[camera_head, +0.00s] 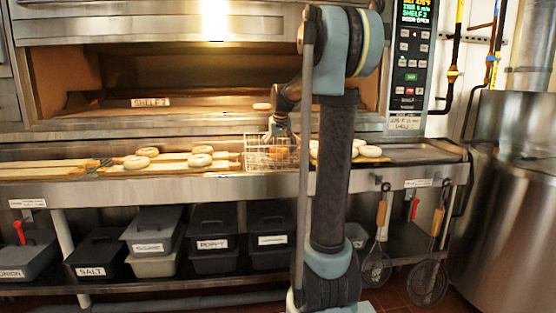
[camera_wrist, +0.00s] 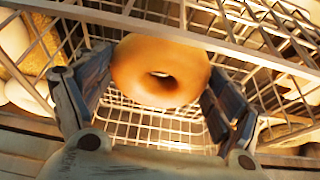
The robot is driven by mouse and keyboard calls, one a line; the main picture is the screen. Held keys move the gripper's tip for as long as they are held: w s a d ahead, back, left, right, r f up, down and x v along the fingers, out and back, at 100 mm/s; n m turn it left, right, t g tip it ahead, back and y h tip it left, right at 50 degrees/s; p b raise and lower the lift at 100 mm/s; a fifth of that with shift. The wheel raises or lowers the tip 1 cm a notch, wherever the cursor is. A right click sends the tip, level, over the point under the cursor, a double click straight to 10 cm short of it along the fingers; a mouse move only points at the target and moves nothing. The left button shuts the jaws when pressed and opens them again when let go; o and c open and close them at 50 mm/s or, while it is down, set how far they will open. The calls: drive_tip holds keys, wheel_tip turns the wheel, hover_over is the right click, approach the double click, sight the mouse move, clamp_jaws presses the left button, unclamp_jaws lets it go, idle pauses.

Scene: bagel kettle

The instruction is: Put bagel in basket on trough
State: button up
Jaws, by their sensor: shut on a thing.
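A golden bagel (camera_wrist: 160,90) with a hole in its middle sits between the two fingers of my gripper (camera_wrist: 160,85) in the wrist view. My gripper is shut on it, one finger on each side. The wire basket (camera_wrist: 150,125) surrounds and lies below the bagel, with its mesh walls on several sides. In the head view the basket (camera_head: 256,157) stands on the metal trough (camera_head: 225,185), and my gripper (camera_head: 276,143) reaches down into it from above. Whether the bagel touches the basket's floor cannot be told.
Pale bagels lie on boards left of the basket (camera_head: 201,160) and right of it (camera_head: 358,150). One bagel (camera_head: 262,106) sits in the open oven (camera_head: 190,80) behind. Bins (camera_head: 213,230) fill the shelf below. A large metal kettle (camera_head: 515,190) stands at the right.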

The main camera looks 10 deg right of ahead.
drive_tip(key=shift+f, duration=1.6)
drive_tip(key=o, duration=1)
drive_tip(key=shift+c, duration=0.2)
